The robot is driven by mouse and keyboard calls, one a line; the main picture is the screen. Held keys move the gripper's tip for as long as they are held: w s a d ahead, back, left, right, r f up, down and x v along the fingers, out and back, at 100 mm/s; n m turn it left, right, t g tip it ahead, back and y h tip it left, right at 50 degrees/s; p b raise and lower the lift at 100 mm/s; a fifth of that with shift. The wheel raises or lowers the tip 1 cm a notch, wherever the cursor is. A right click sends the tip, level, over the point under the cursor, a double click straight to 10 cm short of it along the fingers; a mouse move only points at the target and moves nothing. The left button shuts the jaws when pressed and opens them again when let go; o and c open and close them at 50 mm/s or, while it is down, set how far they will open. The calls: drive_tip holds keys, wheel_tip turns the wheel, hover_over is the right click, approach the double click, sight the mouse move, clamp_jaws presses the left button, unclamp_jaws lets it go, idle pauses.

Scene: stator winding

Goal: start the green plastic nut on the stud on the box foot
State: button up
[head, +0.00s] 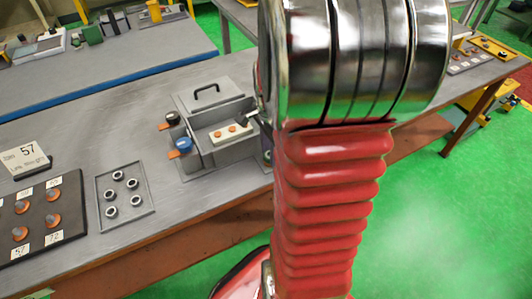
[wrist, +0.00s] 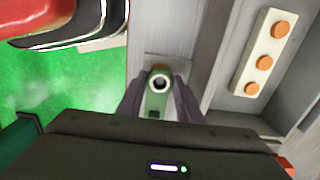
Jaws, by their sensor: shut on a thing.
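In the wrist view my gripper (wrist: 158,101) is shut on the green plastic nut (wrist: 157,102), held between the two dark fingers. The nut's round opening faces the camera, with a pale ring around a dark centre. Behind it is a light grey strip of the box foot (wrist: 166,50), beside the box wall. The stud cannot be made out; I cannot tell whether the nut touches it. In the head view the grey box (head: 222,152) stands on the bench, and my red arm hides the gripper and nut.
The box holds a white strip (wrist: 264,62) with orange discs. Blue (head: 186,144) and black (head: 172,118) caps sit at its left. A tray of several rings (head: 146,217) and a dark numbered board (head: 40,245) lie further left. Green floor lies beyond the bench edge.

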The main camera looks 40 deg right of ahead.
drive_tip(key=shift+f, duration=0.1)
drive_tip(key=o, duration=1.1)
drive_tip(key=shift+s+r, duration=0.15)
drive_tip(key=shift+r, duration=3.45)
